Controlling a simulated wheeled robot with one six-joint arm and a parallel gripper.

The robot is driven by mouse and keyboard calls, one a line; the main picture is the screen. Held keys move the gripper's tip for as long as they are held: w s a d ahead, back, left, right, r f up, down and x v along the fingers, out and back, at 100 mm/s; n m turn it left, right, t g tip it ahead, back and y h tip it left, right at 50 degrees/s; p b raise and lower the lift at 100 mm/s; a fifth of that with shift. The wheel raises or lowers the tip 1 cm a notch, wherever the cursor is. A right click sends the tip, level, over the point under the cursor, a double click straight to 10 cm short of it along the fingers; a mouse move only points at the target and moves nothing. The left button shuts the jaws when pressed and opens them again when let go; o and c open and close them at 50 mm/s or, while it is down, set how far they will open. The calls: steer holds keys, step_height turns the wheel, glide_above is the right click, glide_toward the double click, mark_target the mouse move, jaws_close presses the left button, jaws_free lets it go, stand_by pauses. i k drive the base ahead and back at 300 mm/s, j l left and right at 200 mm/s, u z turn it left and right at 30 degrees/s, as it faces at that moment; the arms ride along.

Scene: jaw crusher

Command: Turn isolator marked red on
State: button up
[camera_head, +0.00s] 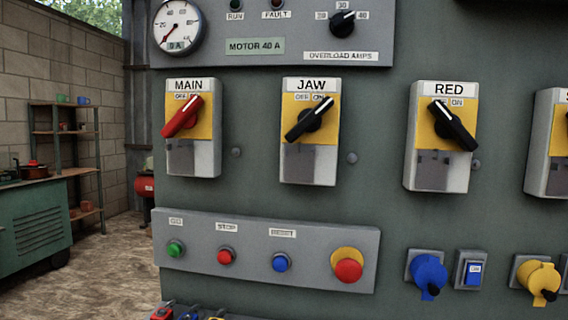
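The isolator marked RED (425,172) is a grey box with a yellow upper plate, on the panel right of centre. Its black rotary handle (453,125) slants from upper left to lower right. The white-marked end is at the upper left, over the left-hand legend, which it largely hides. The word ON shows uncovered to the right of that end. My gripper is not in view, and nothing is seen touching the handle.
MAIN isolator (193,158) has a red handle and JAW isolator (311,165) a black one; both handles point to upper right. Below are a push-button strip (320,245), a blue socket (428,272) and a yellow socket (538,279). A green cabinet (35,225) stands left.

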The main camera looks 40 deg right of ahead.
mark_target(447, 125)
steer(key=z, duration=1.75)
